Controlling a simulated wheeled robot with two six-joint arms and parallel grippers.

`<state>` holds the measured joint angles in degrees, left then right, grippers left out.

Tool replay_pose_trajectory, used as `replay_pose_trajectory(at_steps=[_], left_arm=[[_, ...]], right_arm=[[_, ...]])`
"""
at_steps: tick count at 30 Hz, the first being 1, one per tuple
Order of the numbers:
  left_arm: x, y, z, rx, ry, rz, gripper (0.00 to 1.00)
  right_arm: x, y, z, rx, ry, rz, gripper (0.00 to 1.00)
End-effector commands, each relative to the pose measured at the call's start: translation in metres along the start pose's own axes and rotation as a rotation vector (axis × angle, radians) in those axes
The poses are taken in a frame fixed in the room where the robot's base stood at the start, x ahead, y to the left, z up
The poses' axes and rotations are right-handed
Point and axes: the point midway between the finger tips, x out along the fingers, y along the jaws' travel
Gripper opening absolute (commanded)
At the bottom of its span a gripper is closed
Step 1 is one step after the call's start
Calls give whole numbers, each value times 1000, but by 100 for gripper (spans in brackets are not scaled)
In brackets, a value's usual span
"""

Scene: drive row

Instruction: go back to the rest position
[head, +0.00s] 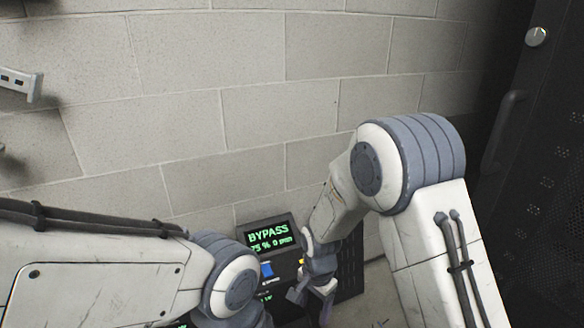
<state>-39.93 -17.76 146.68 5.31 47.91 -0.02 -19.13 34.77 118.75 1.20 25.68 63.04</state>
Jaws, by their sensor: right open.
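My right arm comes in from the right and bends down toward a dark panel. My right gripper (316,294) is open, with nothing seen between its fingers. It is in front of the panel's right side, and I cannot tell whether it touches it. My left arm reaches in from the lower left, and its gripper is out of view. The panel's lit display (268,236) reads BYPASS in green, with a smaller line of figures under it. A blue part (267,270) shows below the display. My arms hide much of the panel's lower part.
A pale block wall (230,110) stands behind. A dark cabinet (545,190) with a perforated front, a handle (503,131) and a round silver knob (537,37) stands at the right. A grey metal bracket (20,84) juts in at the left edge. The space above my arms is clear.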

Motion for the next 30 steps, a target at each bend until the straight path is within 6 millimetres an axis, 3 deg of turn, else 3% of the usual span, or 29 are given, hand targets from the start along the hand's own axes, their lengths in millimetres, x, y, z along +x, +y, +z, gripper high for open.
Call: replay_pose_trajectory(at_steps=[1, 6, 12, 22, 24, 30], left_arm=[[0, 0, 0, 0, 0, 0, 50], [0, 0, 0, 0, 0, 0, 50], [0, 0, 0, 0, 0, 0, 50], [-2, 0, 0, 0, 0, 0, 50], [-27, 2, -1, 0, -1, 0, 50], [-71, 5, -4, 0, 1, 0, 50]], right_arm=[[-28, 3, 19, -126, 3, -15, 70], [-95, 34, 76, -553, -5, -32, 70], [-140, 83, 124, -972, -12, -53, 70], [-171, 150, 166, -1443, -15, -87, 70], [-194, 146, 164, -1428, -18, -82, 70], [-238, 145, 164, -1423, -18, -82, 70]])
